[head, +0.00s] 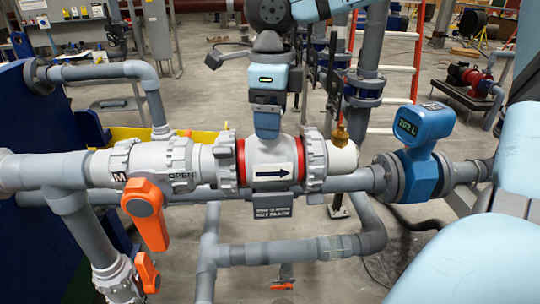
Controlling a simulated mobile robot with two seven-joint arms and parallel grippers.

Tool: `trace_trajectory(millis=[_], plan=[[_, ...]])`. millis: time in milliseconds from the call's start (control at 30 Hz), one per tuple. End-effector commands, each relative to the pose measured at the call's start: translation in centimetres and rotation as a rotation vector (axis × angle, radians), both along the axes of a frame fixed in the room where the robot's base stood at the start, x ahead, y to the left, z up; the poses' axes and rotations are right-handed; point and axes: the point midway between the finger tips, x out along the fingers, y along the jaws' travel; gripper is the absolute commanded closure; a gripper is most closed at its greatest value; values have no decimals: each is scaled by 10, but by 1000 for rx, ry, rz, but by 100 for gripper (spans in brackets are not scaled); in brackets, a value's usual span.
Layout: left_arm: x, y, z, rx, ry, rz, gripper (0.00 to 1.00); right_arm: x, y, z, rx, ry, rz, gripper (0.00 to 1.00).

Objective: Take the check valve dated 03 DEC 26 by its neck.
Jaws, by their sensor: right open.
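My right gripper (214,50) is at the upper middle of the head view. I cannot make out a date reading 03 DEC 26 on anything here. A white inline body (270,158) with red rings and a black arrow sits in the pipe below the gripper. I cannot tell whether it is a check valve. A dark label (272,206) hangs under it, too small to read. My left gripper is not in view.
A blue meter with a display (420,130) sits in the pipe at right. An orange-handled valve (146,212) marked OPEN is at left. A yellow container (205,137) is partly hidden behind the pipe.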

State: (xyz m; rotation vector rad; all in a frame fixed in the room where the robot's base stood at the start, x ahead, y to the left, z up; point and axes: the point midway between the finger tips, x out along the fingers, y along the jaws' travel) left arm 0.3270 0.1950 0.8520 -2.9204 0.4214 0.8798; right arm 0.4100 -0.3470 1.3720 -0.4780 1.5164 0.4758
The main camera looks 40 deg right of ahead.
Motion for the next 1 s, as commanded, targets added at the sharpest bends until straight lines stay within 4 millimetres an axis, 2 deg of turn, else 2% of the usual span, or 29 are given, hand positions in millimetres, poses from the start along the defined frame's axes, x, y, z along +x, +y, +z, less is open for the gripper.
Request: trace_trajectory(millis=[100,200,433,600,667,700,1000], plan=[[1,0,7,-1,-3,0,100,-1,0,-16,1,4,-1,25],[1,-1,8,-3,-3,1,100,0,0,-23,1,1,0,25],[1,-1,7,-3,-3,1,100,0,0,-25,1,0,0,25],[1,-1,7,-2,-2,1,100,0,0,-25,1,0,-1,64],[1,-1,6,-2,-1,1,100,0,0,-25,1,0,-1,78],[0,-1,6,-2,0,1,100,0,0,-25,1,0,-1,82],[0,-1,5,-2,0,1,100,0,0,-22,0,-2,-1,82]])
